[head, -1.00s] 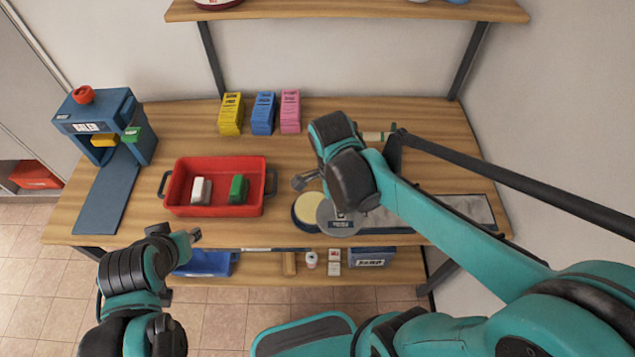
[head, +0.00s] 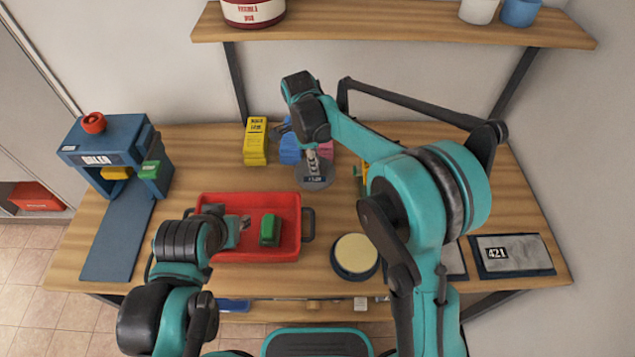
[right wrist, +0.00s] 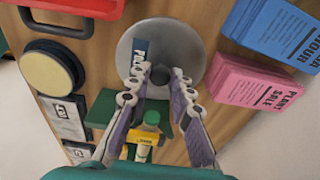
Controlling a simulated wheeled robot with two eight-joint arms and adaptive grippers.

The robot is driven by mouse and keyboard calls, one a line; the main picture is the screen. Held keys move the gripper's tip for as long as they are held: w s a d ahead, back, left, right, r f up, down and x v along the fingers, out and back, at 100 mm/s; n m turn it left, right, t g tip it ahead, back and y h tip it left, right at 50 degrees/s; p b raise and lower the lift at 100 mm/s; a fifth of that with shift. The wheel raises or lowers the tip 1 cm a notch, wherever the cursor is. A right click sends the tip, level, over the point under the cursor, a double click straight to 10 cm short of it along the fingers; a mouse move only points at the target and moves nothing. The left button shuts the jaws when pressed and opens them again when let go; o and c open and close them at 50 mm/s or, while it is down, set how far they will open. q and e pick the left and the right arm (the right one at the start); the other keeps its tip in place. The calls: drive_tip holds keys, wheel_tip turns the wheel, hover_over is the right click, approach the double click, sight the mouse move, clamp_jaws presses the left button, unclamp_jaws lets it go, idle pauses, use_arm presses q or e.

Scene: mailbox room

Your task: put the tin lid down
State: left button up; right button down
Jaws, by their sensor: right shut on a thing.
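The tin lid (head: 314,176) is a round grey disc with a dark label strip. My right gripper (head: 311,153) is shut on it, in front of the blue and pink boxes. In the right wrist view, the lid (right wrist: 195,45) lies flat-on beyond the two fingertips (right wrist: 160,77). I cannot tell whether it touches the table. The open round tin (head: 355,254), with a cream top, stands near the table's front edge, apart from the lid. My left gripper (head: 240,224) shows over the red tray; its fingers are too small to judge.
The red tray (head: 300,238) holds a green block (head: 270,229). A yellow box (head: 256,143), a blue box (right wrist: 270,35) and a pink box (right wrist: 250,85) stand at the back. A bottle (right wrist: 148,135) is near the right fingers. A shelf (head: 400,28) hangs above.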

sight(315, 180)
wheel_tip(315, 180, down, 7)
drive_tip(key=shift+f+b, duration=0.15)
drive_tip(key=shift+b, duration=0.9)
drive_tip(key=shift+f, duration=0.35)
drive_tip(key=shift+s, duration=0.1)
drive_tip(key=shift+f, duration=0.1)
drive_tip(key=c, duration=1.4)
unclamp_jaws()
drive_tip(key=shift+o, duration=0.2)
